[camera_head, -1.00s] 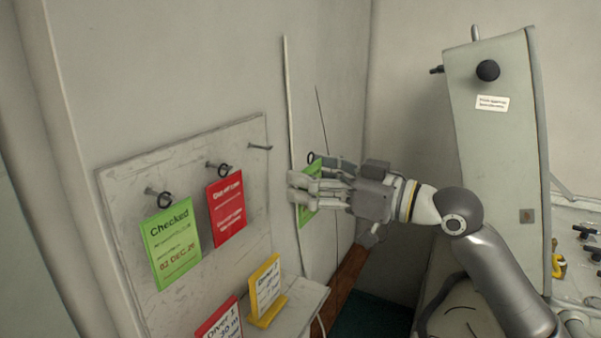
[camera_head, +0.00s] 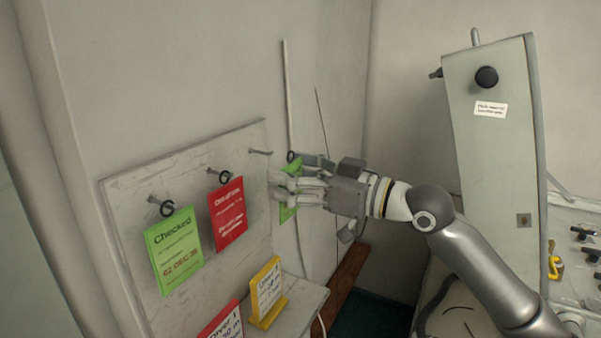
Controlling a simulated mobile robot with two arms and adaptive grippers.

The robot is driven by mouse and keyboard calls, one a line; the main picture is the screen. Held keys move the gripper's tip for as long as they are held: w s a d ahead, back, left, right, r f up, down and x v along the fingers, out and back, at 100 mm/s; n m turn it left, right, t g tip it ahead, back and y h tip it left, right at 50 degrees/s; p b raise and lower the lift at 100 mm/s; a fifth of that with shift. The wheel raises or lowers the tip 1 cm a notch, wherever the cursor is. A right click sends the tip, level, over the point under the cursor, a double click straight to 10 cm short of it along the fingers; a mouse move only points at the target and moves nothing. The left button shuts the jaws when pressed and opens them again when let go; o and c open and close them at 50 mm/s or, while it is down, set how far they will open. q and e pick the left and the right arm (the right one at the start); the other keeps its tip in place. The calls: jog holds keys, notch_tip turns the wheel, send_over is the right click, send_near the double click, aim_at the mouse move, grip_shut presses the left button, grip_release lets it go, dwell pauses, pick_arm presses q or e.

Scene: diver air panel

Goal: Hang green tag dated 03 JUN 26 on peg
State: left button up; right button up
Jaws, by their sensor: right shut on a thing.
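My right gripper (camera_head: 285,190) is shut on a green tag (camera_head: 289,204), which is mostly hidden behind the fingers. Its black ring (camera_head: 291,156) shows above the fingers. The date on this tag cannot be read. The bare peg (camera_head: 260,152) sticks out from the board (camera_head: 130,195) at its upper right, a little left of the ring and apart from it. Another green tag (camera_head: 174,248), marked "Checked" with a date that looks like 02 DEC 26, hangs on the left peg. A red tag (camera_head: 228,214) hangs on the middle peg. My left gripper is out of view.
A yellow card in a stand (camera_head: 266,291) and a red "Diver 1" card (camera_head: 222,325) stand on a small shelf (camera_head: 306,296) below the board. A tall grey-green panel (camera_head: 492,150) is at the right. The wall above the board is clear.

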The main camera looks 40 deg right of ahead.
aim_at(251, 169)
jog(key=shift+p+x, duration=0.35)
jog(key=shift+x, duration=0.4)
jog(key=shift+w+a+p, duration=0.15)
jog(key=shift+w+p, duration=0.15)
jog(key=shift+p, duration=0.15)
jog(key=shift+p+x, duration=0.65)
jog(key=shift+x, duration=0.1)
jog(key=shift+w+a+p, duration=0.1)
jog(key=shift+w+p, duration=0.25)
jog(key=shift+p, duration=0.05)
dwell(0.3)
jog(key=shift+w+a, duration=0.15)
jog(key=shift+w, duration=0.1)
jog(key=shift+f, duration=0.35)
dwell(0.7)
